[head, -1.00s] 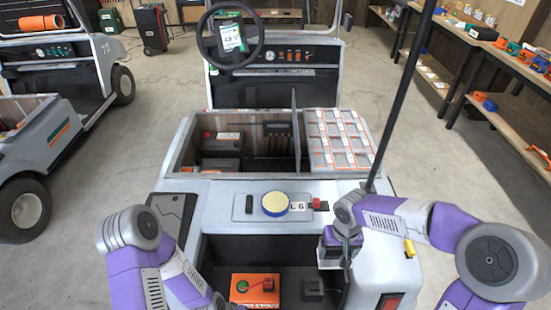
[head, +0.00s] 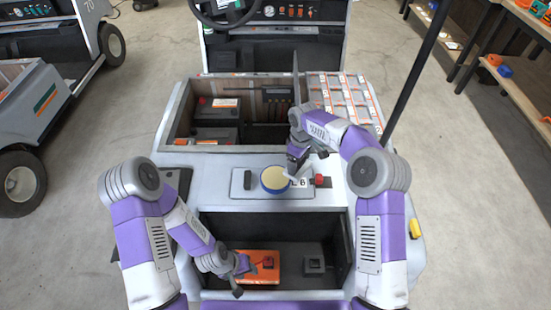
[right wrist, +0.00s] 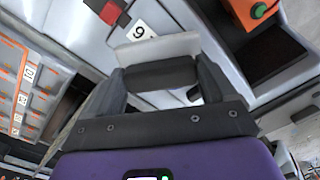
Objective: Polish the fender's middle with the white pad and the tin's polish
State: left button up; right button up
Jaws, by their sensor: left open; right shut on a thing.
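The round tin (head: 273,180), blue-sided with a pale yellow top, stands on the cart's light rear deck. My right gripper (head: 297,166) is just right of the tin, shut on the white pad (head: 299,177). In the right wrist view the white pad (right wrist: 158,49) shows as a pale slab with a dark block behind it, between the fingers. I cannot tell whether the pad touches the tin. The cart's white curved fender (head: 402,262) is at the lower right, partly behind my right arm. My left gripper (head: 242,277) is open at the left part of an orange box (head: 270,277).
The orange box and a small black block (head: 315,264) sit in the dark rear well. An open bay (head: 262,140) with dark batteries and a divided parts tray (head: 340,100) lie beyond the deck. A black post (head: 415,75) rises at the right. A red knob (head: 319,180) is right of the tin.

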jog(key=w+a+f+n, duration=0.4)
jog(key=a+n, duration=0.3)
jog(key=a, duration=0.1)
jog(key=shift+w+f+b, duration=0.1)
jog(key=shift+f+b, duration=2)
jog(key=shift+f, duration=0.95)
jog(key=shift+f+b, duration=0.4)
jog(key=shift+f, duration=0.2)
jog(key=shift+r, duration=0.1)
notch_tip(320, 180, up, 7)
jog(key=p, duration=0.4)
jog(key=shift+p, duration=0.35)
